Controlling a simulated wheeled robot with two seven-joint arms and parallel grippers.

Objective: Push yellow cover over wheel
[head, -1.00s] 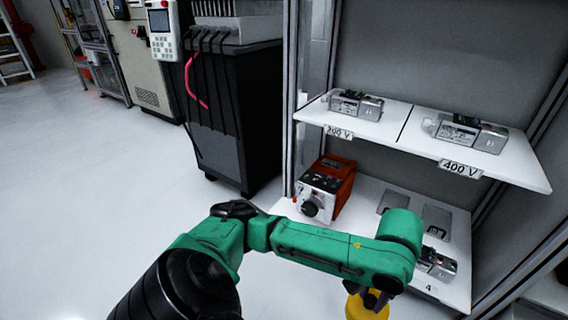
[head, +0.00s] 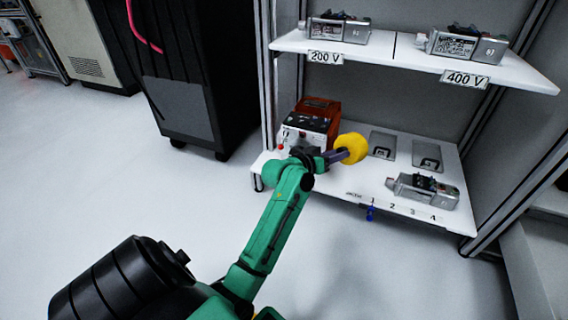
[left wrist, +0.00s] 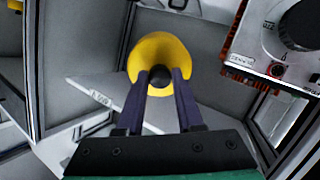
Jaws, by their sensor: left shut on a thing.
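The round yellow cover (head: 354,148) is held at the end of my left arm, in front of the lower shelf. My left gripper (head: 340,156) is shut on the cover's black knob; the left wrist view also shows the fingers (left wrist: 160,88) around the knob and the yellow cover (left wrist: 160,52) beyond them. The black wheel (left wrist: 304,24) is on the face of the red and white box, at the upper right of the left wrist view. In the head view my gripper and arm hide it. The cover is apart from the wheel, to the right of the box. My right gripper is not in view.
The red box (head: 317,112) stands at the lower shelf's left end. A grey servo unit (head: 424,190) lies at its right. The upper shelf (head: 400,55) overhangs with grey units. A dark cabinet (head: 175,75) stands left. A blue item (head: 370,213) is at the lower shelf's front edge.

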